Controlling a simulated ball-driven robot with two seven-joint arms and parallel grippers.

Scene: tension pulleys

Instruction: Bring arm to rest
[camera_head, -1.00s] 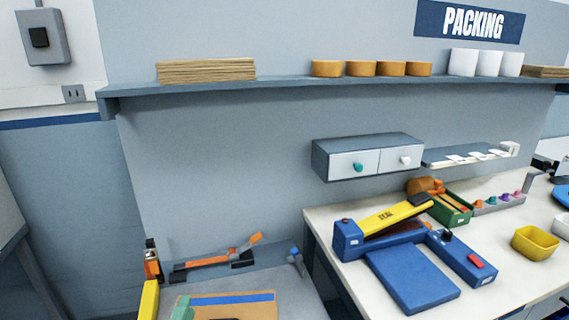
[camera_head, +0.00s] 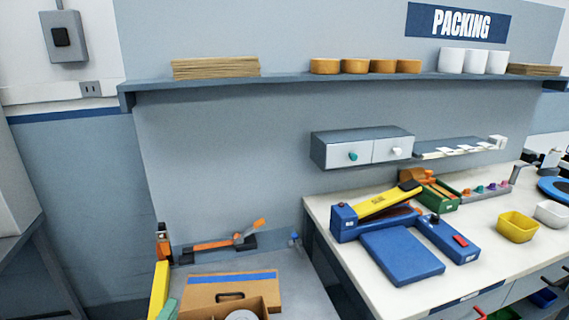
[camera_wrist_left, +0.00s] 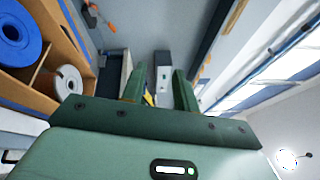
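My left gripper (camera_wrist_left: 158,88) shows in the left wrist view as a green body with two green fingers. The fingers stand apart with nothing held between them. Beyond the gap are a grey wall and a drawer unit. In the head view, a small green piece (camera_head: 168,310) at the bottom edge matches this gripper's colour; its fingertips are not clear there. It is beside a cardboard box (camera_head: 240,280), and I cannot tell whether they touch. My right gripper is in neither view.
A blue and yellow sealer (camera_head: 402,256) stands on the white bench (camera_head: 320,212) at right, with a yellow bowl (camera_head: 517,228) beyond. A tape dispenser (camera_head: 205,244) lies behind the box. A shelf (camera_head: 290,82) runs above. The wrist view shows a blue roll (camera_wrist_left: 18,32) in a cardboard compartment.

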